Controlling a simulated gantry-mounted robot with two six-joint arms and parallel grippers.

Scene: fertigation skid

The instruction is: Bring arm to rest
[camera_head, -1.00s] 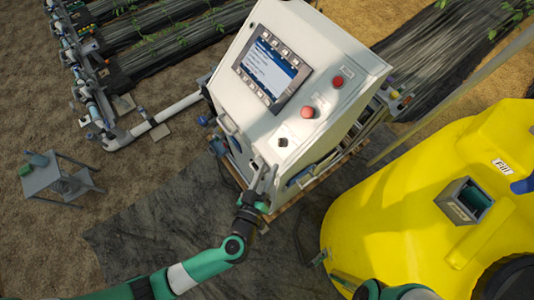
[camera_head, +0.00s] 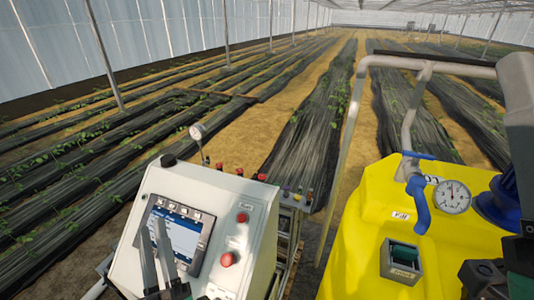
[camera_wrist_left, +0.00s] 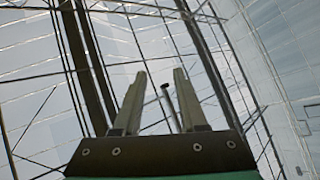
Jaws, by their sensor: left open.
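My left gripper (camera_head: 152,227) is raised at the lower left of the head view, in front of the control cabinet (camera_head: 258,205). Its two fingers stand upright and apart, and they cover part of the cabinet's screen (camera_head: 182,236). The left wrist view also shows the left gripper (camera_wrist_left: 160,74), open and empty, pointing up at the greenhouse roof. I cannot tell from the picture how far it is from the cabinet face. My right gripper's fingers are not visible.
The yellow tank (camera_head: 375,235) fills the lower right, with a blue valve handle (camera_head: 420,190) and a pressure gauge (camera_head: 453,197) near its pipes. Red buttons (camera_head: 228,259) stick out of the cabinet. Crop rows (camera_head: 310,130) run off behind.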

